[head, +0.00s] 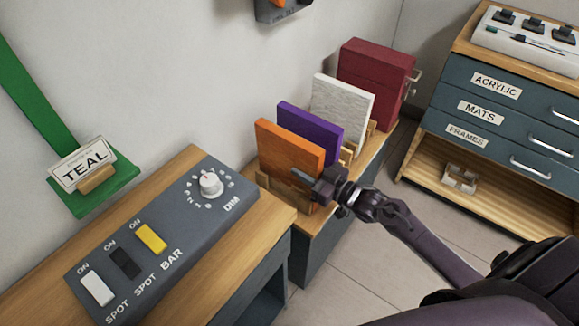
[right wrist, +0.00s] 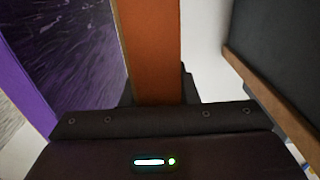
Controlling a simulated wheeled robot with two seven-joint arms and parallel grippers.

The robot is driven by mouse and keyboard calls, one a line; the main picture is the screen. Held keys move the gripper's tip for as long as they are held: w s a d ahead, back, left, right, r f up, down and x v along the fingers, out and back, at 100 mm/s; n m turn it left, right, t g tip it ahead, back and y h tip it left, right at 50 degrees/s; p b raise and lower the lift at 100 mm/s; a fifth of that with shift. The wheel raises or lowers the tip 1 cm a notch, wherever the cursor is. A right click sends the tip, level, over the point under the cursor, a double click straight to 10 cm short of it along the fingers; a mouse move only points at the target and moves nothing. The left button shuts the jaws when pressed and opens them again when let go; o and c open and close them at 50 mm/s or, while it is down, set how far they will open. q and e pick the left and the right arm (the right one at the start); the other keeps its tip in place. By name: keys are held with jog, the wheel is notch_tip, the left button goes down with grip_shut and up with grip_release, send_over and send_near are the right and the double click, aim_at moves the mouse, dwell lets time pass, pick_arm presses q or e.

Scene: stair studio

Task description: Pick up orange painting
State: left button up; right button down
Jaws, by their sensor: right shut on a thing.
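The orange painting (head: 285,150) stands upright in a wooden rack on the low cabinet, at the front of a row of panels. My right gripper (head: 312,183) is at its right edge in the head view, shut on it. In the right wrist view the orange painting's edge (right wrist: 152,50) runs down between the fingers (right wrist: 157,92). The painting's lower part is partly hidden by the rack and the gripper. My left gripper is not in view.
A purple panel (head: 312,125), a white panel (head: 343,105) and a dark red box (head: 375,75) stand behind it. A control panel (head: 160,240) with switches and a dial is at left. A drawer cabinet (head: 500,110) stands at right; floor lies between.

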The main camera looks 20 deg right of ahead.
jog(key=shift+r, duration=0.1)
jog(key=shift+r, duration=0.4)
notch_tip(320, 180, up, 18)
jog(key=shift+f+p, duration=0.15)
jog(key=shift+p, duration=1.05)
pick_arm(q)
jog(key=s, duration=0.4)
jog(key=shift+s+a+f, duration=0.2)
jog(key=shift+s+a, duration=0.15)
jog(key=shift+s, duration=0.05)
pick_arm(e)
jog(key=shift+r, duration=0.7)
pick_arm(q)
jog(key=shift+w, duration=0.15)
